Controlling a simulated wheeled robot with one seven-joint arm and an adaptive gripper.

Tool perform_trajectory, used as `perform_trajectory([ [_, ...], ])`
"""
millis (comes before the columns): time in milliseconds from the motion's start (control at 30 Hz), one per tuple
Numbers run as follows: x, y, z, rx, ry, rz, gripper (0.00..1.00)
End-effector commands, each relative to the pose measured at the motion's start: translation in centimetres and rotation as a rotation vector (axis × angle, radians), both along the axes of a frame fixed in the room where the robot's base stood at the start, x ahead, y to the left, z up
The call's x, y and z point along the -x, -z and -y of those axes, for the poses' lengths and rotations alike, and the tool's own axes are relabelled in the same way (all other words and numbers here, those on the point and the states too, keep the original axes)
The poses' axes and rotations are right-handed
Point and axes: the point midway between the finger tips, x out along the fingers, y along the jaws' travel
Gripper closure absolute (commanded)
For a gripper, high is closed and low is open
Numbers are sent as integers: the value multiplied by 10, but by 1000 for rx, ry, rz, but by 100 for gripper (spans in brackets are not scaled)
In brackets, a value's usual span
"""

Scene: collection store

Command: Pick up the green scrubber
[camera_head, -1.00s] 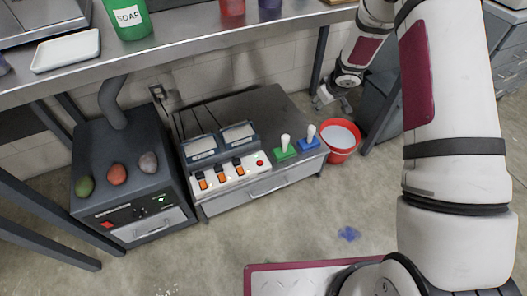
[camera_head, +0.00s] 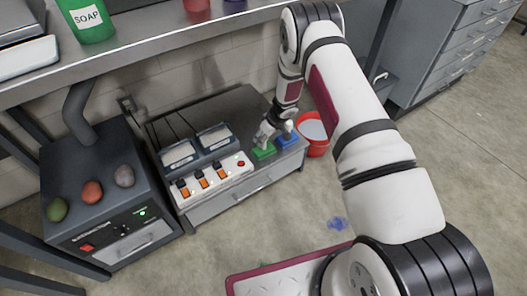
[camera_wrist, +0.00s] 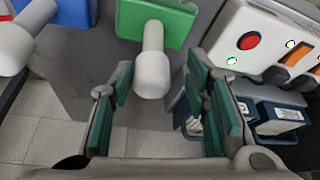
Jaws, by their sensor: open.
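The green scrubber has a flat green block (camera_head: 263,153) and an upright white handle. It stands on the low grey cabinet, next to a similar blue scrubber (camera_head: 288,142). In the wrist view the green block (camera_wrist: 176,17) is at the top, with its white handle (camera_wrist: 150,70) pointing toward the camera. My gripper (camera_wrist: 158,82) is open, with its teal-padded fingers to the left and right of the handle's end and gaps on both sides. In the head view my gripper (camera_head: 268,131) is over the green scrubber and hides most of its handle.
A white control box (camera_head: 215,180) with orange switches and a red button stands just left of the green scrubber. A red bucket (camera_head: 317,149) is to the right. The workbench (camera_head: 150,58) overhangs behind. A dark furnace-like unit (camera_head: 90,180) stands left.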

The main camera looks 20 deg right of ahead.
Motion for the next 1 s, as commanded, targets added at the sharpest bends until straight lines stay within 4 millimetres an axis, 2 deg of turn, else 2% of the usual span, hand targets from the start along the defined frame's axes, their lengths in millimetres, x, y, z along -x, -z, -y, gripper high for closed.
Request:
perform_trajectory([
  [433,-22,45,-5,1,0,1,57],
  [733,-23,47,-6,1,0,1,57],
  [767,-23,47,-6,1,0,1,59],
  [933,-23,47,-6,0,1,0,98],
  [1000,-23,47,-6,0,1,0,100],
])
